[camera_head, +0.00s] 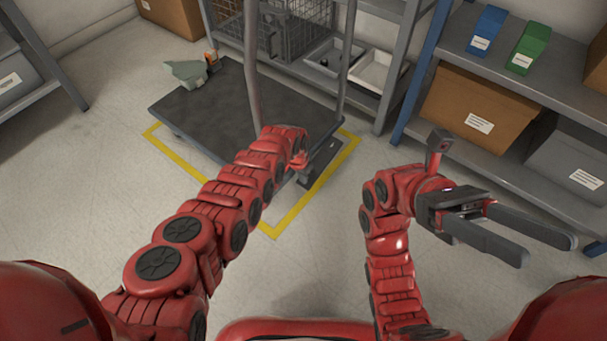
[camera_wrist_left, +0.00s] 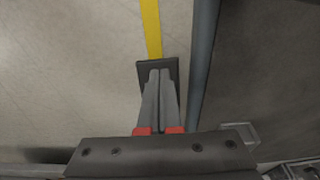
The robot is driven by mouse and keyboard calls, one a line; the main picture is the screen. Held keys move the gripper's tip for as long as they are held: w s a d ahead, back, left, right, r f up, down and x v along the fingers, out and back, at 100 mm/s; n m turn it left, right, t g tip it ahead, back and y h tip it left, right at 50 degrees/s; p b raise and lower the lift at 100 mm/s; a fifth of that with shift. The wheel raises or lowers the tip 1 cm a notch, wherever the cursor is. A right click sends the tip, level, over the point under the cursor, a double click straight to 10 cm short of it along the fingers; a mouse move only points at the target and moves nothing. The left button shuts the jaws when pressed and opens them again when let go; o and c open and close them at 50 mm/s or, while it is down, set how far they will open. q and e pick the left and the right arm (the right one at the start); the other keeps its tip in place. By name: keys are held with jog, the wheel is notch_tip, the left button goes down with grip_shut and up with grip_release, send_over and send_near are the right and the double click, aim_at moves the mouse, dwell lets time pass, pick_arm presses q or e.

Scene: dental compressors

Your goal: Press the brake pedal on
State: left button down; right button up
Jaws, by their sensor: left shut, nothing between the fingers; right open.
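The platform cart (camera_head: 205,115) has a flat dark deck and stands inside a yellow floor outline. A dark rectangular brake pedal (camera_wrist_left: 143,76) shows low beside the cart's edge in the left wrist view. My left gripper (camera_wrist_left: 160,73) is shut and empty, with its fingertips over the pedal in that view. I cannot tell whether they touch it. In the head view my left arm reaches to the cart's near right corner and mostly hides the hand there. My right gripper (camera_head: 552,250) is open and empty, off to the right, away from the cart.
A grey-green object (camera_head: 186,72) lies on the deck's far left. The cart's upright posts (camera_head: 250,60) rise near my left arm. A shelf (camera_head: 500,75) with boxes and blue and green binders stands at right. Another shelf (camera_head: 45,95) stands at left. The near floor is clear.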

pick_arm(q)
jog(key=shift+f, duration=0.15)
pick_arm(e)
jog(key=shift+s+d+t, duration=0.2)
jog(key=shift+s+t, duration=0.1)
jog(key=shift+s, duration=0.05)
jog(key=shift+w, duration=0.1)
